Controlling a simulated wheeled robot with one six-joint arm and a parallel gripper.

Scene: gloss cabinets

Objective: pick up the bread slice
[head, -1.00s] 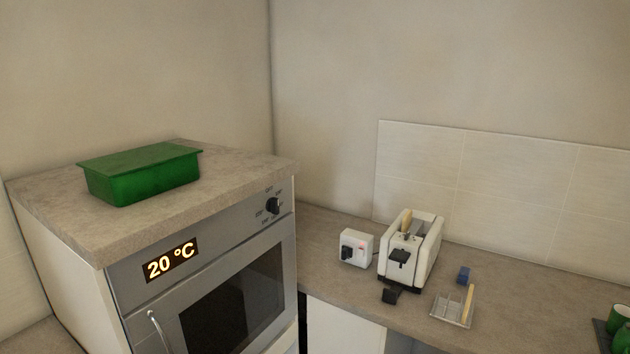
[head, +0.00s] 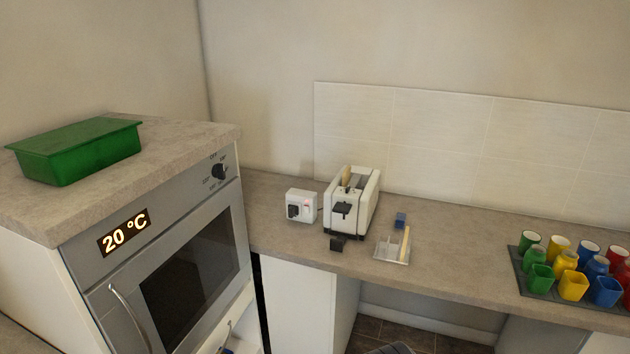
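A tan bread slice (head: 346,175) stands upright in a slot of the white toaster (head: 368,203), with only its top edge showing. A thin pale-yellow upright piece (head: 406,243) stands on a small light grey tray (head: 390,252) just right of the toaster. It may be another bread slice seen edge-on, but I cannot tell. The toaster has a black lever (head: 342,209) on its front. My gripper is not in view.
A white switch box (head: 301,207) stands left of the toaster. Coloured cups fill a dark tray (head: 532,287) at right. The oven (head: 185,268) stands left, with a green box (head: 75,152) on top.

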